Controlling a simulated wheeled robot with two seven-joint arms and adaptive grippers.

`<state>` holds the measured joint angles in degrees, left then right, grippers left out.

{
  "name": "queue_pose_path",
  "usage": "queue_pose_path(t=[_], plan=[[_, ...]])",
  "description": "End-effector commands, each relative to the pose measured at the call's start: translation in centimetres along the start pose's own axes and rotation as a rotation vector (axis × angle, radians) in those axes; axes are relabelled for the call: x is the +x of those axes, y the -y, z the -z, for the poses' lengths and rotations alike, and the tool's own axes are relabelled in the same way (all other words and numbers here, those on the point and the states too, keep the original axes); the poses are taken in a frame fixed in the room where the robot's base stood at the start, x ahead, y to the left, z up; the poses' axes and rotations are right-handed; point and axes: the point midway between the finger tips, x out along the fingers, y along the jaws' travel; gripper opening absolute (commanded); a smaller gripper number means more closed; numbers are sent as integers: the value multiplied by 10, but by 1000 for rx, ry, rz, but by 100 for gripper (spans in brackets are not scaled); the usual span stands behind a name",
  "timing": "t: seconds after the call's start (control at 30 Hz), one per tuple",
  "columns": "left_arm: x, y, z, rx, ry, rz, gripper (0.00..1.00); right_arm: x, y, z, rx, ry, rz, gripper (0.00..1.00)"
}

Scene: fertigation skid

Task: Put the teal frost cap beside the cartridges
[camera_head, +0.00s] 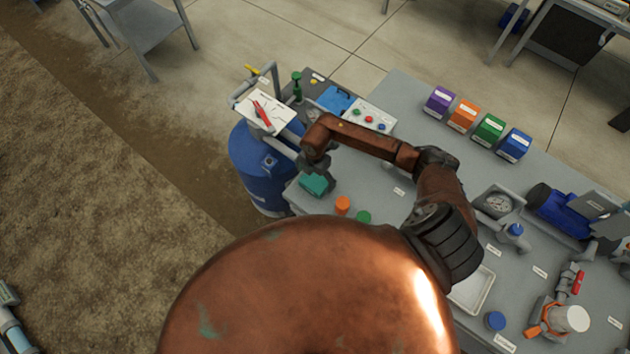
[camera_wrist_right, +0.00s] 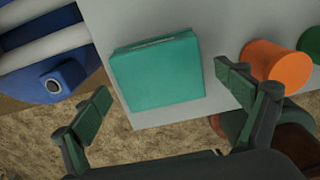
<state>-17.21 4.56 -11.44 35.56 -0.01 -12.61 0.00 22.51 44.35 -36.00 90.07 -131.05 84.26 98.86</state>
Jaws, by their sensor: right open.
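The teal frost cap (camera_head: 313,184) is a small block-shaped piece on the near left corner of the grey bench (camera_head: 405,100). In the right wrist view the teal frost cap (camera_wrist_right: 157,73) shows whole, between the spread fingertips of my right gripper (camera_wrist_right: 163,88). The right gripper (camera_head: 318,163) is open and empty close over the cap; I cannot tell whether it touches. Purple (camera_head: 438,101), orange (camera_head: 463,116), green (camera_head: 488,130) and blue (camera_head: 514,146) boxes stand in a row along the far edge; their labels are unreadable, so I cannot tell whether they are the cartridges. My left gripper is out of view.
An orange cylinder (camera_head: 342,205) and a green one (camera_head: 363,217) stand right of the cap. A blue barrel (camera_head: 255,160) stands beside the bench's left edge. A white tray (camera_head: 482,286) and a gauge (camera_head: 497,203) are farther right. The bench before the boxes is largely clear.

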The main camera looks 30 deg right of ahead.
Motion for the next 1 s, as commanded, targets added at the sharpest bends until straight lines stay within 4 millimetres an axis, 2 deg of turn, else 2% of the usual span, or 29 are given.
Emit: queue_pose_path(t=[0.2,0.43,0.6,1.0], plan=[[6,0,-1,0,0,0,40,-48,-1,-1,-1,3,-3,92],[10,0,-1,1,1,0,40,-83,-1,0,-1,1,-1,92],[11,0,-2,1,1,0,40,-94,0,0,1,0,0,92],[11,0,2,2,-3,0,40,-95,0,0,2,-1,0,92]])
